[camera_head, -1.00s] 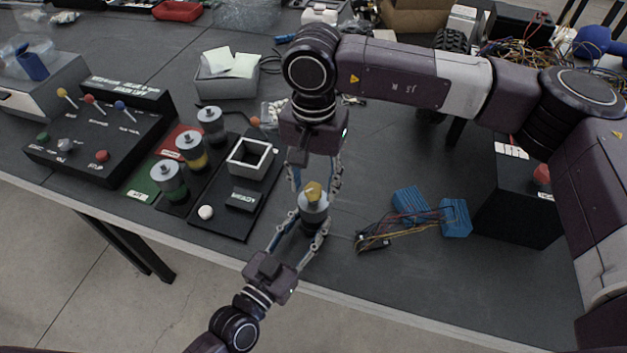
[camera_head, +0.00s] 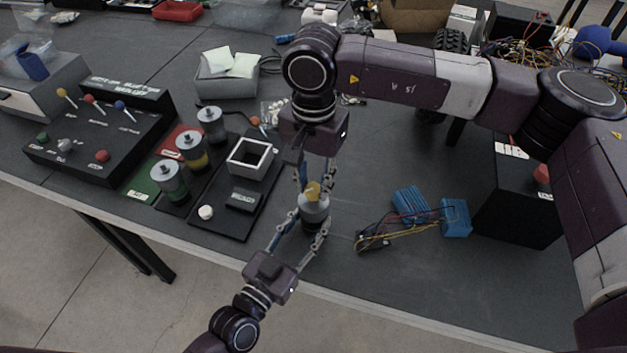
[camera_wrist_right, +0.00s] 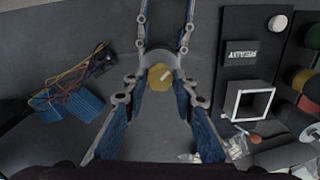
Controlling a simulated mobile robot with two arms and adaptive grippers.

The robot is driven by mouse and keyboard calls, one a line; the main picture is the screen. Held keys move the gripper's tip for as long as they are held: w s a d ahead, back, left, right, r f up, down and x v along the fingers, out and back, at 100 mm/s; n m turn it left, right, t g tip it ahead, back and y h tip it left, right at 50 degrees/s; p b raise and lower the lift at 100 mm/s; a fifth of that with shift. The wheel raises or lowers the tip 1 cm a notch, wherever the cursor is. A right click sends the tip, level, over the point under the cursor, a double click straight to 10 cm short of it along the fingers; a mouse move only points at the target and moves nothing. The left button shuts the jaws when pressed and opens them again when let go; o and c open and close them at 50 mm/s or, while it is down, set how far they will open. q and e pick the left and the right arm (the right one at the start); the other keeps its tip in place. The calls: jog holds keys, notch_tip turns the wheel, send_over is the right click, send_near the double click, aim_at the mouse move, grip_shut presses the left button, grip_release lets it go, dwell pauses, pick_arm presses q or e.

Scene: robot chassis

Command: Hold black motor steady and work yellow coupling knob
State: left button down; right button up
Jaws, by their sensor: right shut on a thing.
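The motor (camera_head: 314,213), with a grey body and a dark base, stands upright on the table near its front edge. The yellow coupling knob (camera_head: 313,190) sits on its top and also shows in the right wrist view (camera_wrist_right: 160,76). My left gripper (camera_head: 312,221) reaches in from the front, with a finger on each side of the motor body, and appears shut on it. My right gripper (camera_head: 315,186) comes down from behind and is shut on the yellow knob, its fingers on either side. The exact finger contacts are partly hidden.
To the left are a black tray with a white square frame (camera_head: 231,160), several grey cylinders (camera_head: 171,180) and a black lever panel (camera_head: 98,140). Blue modules with wires (camera_head: 455,218) lie to the right, before a black box (camera_head: 517,205). Table between is clear.

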pick_arm(q)
jog(key=shift+a, duration=0.1)
pick_arm(e)
jog(key=m, duration=1)
jog(key=shift+m, duration=0.3)
jog(key=m, duration=0.5)
jog(key=shift+m, duration=2.5)
jog(key=shift+w, duration=0.1)
jog(key=o, duration=1.2)
jog(key=shift+c, duration=0.2)
